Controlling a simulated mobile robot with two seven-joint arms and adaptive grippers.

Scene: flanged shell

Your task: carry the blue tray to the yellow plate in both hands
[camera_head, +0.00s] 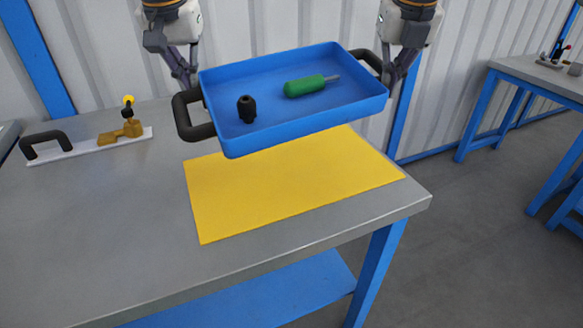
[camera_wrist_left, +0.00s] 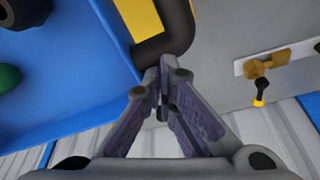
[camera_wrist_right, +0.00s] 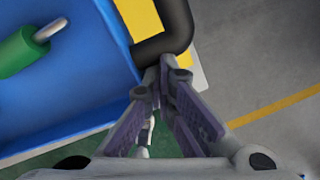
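The blue tray (camera_head: 290,133) is in the air above the yellow plate (camera_head: 240,205), tilted slightly in the head view. It holds a green-handled screwdriver (camera_head: 306,86) and a small black part (camera_head: 246,108). My left gripper (camera_head: 190,84) is shut on the tray's left black handle (camera_head: 184,118); the handle also shows in the left wrist view (camera_wrist_left: 172,35). My right gripper (camera_head: 385,80) is shut on the right black handle (camera_head: 366,57), also seen in the right wrist view (camera_wrist_right: 172,35). The yellow plate lies flat on the grey table, its far part hidden behind the tray.
The grey table (camera_head: 90,225) is bare left of and in front of the plate. A white strip with a black handle and a brass-coloured clamp (camera_head: 122,133) lies at the table's left back. Another bench (camera_head: 545,75) stands far right, across open floor.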

